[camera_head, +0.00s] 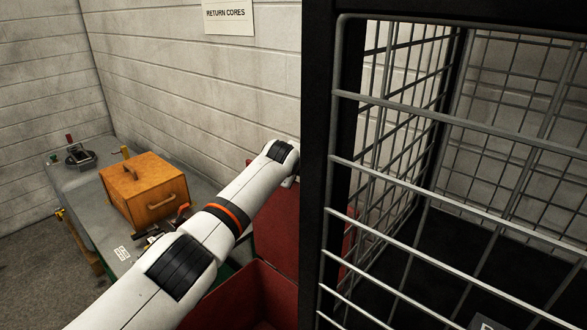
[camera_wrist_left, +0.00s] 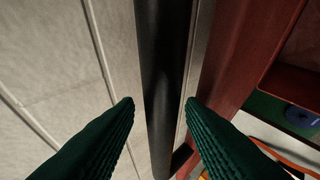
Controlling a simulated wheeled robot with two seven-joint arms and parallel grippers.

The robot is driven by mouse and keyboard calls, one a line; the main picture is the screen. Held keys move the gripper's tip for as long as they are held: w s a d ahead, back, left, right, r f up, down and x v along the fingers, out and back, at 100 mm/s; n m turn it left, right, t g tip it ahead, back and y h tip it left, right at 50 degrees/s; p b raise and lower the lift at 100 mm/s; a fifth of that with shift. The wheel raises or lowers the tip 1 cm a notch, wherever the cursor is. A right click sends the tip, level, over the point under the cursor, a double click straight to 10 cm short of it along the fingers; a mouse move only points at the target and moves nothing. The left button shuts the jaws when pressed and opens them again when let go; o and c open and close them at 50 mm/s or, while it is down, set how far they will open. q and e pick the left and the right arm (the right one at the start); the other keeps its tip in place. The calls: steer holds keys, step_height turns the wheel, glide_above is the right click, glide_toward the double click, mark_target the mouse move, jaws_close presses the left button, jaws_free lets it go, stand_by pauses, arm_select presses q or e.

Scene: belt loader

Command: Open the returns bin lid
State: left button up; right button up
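The red returns bin (camera_head: 252,300) stands low in the head view, behind my left arm, with its inside partly showing. A red panel, apparently its lid (camera_head: 277,222), stands raised at the back near the wall. In the left wrist view a red surface (camera_wrist_left: 240,60) lies to the right of a black bar (camera_wrist_left: 165,70). My left gripper (camera_wrist_left: 160,102) is open, its dark green fingers apart with the bar running between their tips. I cannot tell whether they touch it. In the head view the left fingers are hidden behind the cage post. My right gripper is not in view.
A black-framed wire cage (camera_head: 345,160) fills the right side, close to my left wrist. A grey bench (camera_head: 85,190) at left holds an orange-brown box (camera_head: 145,190) and a small dark device (camera_head: 78,155). A "RETURN CORES" sign (camera_head: 228,14) hangs on the block wall.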

arm_select(q)
steer(key=shift+s+r, duration=0.1)
steer(key=b+v, duration=0.2)
steer(key=v, duration=0.9)
steer(key=shift+s+r+b, duration=0.15)
steer(key=shift+s+b, duration=0.15)
steer(key=shift+b, duration=0.1)
steer(key=shift+a, duration=0.1)
